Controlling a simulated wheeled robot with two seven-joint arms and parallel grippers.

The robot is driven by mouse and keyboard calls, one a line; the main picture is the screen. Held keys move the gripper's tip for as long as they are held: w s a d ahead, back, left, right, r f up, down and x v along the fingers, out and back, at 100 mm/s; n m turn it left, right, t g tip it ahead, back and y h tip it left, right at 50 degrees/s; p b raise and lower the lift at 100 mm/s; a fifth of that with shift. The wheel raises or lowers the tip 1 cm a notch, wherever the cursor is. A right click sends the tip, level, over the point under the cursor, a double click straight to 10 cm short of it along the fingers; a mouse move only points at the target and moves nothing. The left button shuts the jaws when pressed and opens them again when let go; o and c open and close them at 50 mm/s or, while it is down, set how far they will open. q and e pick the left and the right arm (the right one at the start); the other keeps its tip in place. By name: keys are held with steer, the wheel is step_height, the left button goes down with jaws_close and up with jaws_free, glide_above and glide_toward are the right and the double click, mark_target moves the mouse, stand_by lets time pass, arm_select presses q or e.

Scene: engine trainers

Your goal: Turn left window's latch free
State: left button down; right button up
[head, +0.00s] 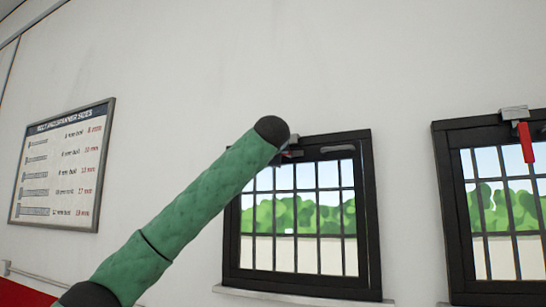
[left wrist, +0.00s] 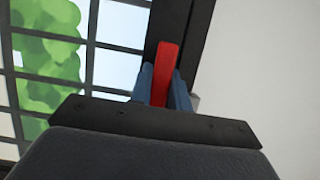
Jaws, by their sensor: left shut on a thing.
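The left window (head: 373,230) has a black frame with bars and is set in the white wall. Its latch sits at the top of the frame, mostly hidden in the head view behind the dark end of my green left arm. In the left wrist view the latch's red handle (left wrist: 165,75) stands between the blue fingers of my left gripper (left wrist: 163,88). The gripper is shut on the handle, against the dark window frame (left wrist: 171,22). My right gripper is in neither view.
A second window (head: 450,210) to the right has its own latch, with a red handle (head: 525,142) hanging down. A framed spanner-size chart (head: 62,165) is on the wall at left. The wall between is bare. A sill (head: 300,297) juts out below the left window.

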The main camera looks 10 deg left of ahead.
arm_select(q)
steer(key=c, duration=1.4)
jaws_free()
steer(key=shift+o, duration=0.4)
steer(key=shift+d, duration=0.1)
steer(key=shift+s, duration=0.1)
steer(key=shift+s+f+b, duration=0.1)
steer(key=shift+s+b, duration=0.2)
steer(key=shift+b, duration=0.05)
steer(key=s+b, duration=0.3)
steer(key=s, duration=0.4)
steer(key=shift+d, duration=0.3)
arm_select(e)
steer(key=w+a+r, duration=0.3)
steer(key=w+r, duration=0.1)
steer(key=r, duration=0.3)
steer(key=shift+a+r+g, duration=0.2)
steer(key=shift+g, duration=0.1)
arm_select(q)
steer(key=shift+w, duration=0.1)
